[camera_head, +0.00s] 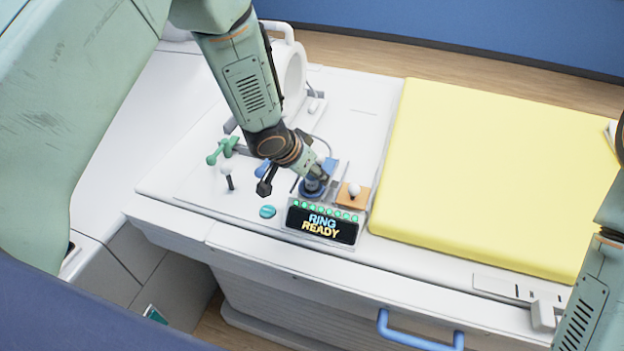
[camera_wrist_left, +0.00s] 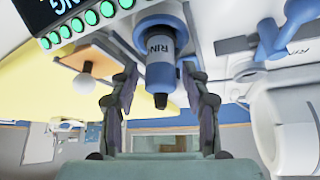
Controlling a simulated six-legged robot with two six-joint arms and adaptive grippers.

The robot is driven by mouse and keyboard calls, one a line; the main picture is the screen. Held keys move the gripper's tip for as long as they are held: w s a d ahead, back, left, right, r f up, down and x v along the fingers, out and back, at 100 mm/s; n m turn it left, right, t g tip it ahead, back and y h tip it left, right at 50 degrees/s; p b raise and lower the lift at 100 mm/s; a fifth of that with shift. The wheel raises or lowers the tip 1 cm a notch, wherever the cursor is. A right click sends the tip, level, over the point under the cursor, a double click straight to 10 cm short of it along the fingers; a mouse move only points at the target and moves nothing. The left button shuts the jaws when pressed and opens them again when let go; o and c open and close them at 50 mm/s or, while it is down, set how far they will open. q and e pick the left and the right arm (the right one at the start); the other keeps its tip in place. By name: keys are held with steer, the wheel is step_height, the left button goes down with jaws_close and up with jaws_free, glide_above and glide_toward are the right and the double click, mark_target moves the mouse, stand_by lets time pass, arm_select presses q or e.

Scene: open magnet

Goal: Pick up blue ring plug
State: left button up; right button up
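The blue ring plug (camera_head: 312,187) stands on the white console just behind the display panel. In the left wrist view the plug (camera_wrist_left: 160,62) is a blue cylinder with a pale band lettered "RIN" and a dark tip. My left gripper (camera_wrist_left: 163,103) is open, with one finger on each side of the plug's dark end. Gaps show between both fingers and the plug. In the head view my left gripper (camera_head: 293,180) reaches down over the console and partly covers the plug. My right gripper is out of view.
A display panel (camera_head: 322,223) reading "RING READY" stands in front of the plug. An orange block with a white knob (camera_head: 353,191) is close on its right. A teal button (camera_head: 267,211), a small lever (camera_head: 228,179) and a green fitting (camera_head: 221,151) lie left. A yellow pad (camera_head: 500,175) fills the right.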

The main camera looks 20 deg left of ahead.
arm_select(q)
steer(key=c, duration=0.3)
steer(key=shift+a, duration=0.15)
steer(key=c, duration=0.3)
jaws_close()
step_height(320, 180, up, 10)
steer(key=p, duration=0.4)
steer(key=shift+s+f, duration=0.1)
steer(key=shift+f, duration=0.15)
steer(key=shift+r, duration=0.25)
